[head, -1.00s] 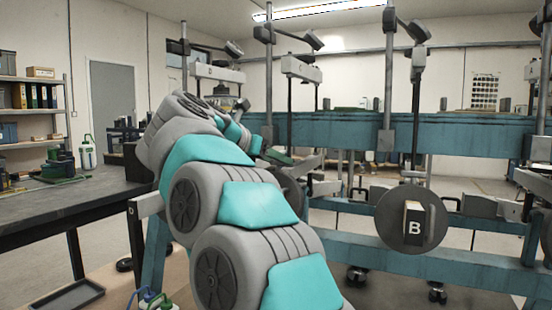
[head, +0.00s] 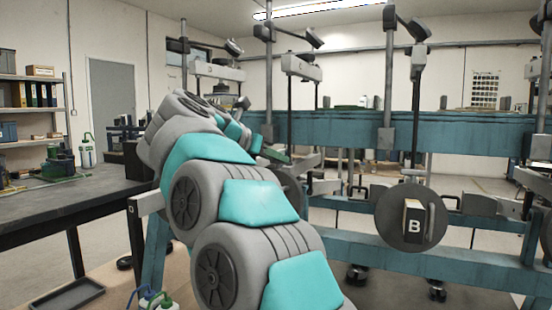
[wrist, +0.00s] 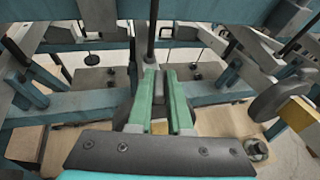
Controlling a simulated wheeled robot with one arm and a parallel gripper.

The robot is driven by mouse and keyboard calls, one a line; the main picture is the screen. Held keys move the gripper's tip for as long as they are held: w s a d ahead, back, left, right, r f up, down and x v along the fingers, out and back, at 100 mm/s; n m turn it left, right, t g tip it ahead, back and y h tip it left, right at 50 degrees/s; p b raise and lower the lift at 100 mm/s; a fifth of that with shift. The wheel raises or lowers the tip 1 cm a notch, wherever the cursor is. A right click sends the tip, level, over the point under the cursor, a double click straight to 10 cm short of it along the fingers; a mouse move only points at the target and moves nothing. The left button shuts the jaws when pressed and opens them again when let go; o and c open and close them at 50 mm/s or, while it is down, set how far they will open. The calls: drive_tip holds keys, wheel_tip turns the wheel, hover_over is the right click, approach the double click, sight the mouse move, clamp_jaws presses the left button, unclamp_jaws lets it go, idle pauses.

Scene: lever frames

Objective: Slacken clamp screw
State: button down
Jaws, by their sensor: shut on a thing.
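My gripper (wrist: 161,74) shows in the wrist view with two long green fingers. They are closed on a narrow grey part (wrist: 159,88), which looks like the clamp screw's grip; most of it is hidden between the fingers. A thin black upright rod (wrist: 152,30) rises just beyond the fingertips. In the head view my grey and teal arm reaches to the lever frame, and only a bit of green finger (head: 276,156) shows past the wrist. The clamp screw cannot be made out there.
The blue frame beam (head: 340,128) runs across the back, with uprights and hanging rods. A round dark weight marked B (head: 398,232) hangs to the right. A dark workbench (head: 80,200) stands at left. A lower blue rail (head: 460,258) crosses below.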

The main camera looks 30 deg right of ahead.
drive_tip(key=shift+f+n+t+y+b, duration=0.25)
drive_tip(key=shift+n+t+y+b, duration=0.15)
drive_tip(key=shift+b, duration=0.7)
drive_tip(key=shift+s+r+n+t+y+b, duration=0.2)
drive_tip(key=shift+n+t+y+b, duration=0.5)
drive_tip(key=shift+t, duration=0.3)
drive_tip(key=c, duration=0.8)
unclamp_jaws()
drive_tip(key=shift+c, duration=0.2)
drive_tip(key=b+v, duration=0.1)
drive_tip(key=v, duration=0.6)
drive_tip(key=shift+s+a+r, duration=0.15)
drive_tip(key=shift+s+a, duration=0.05)
drive_tip(key=shift+a, duration=0.05)
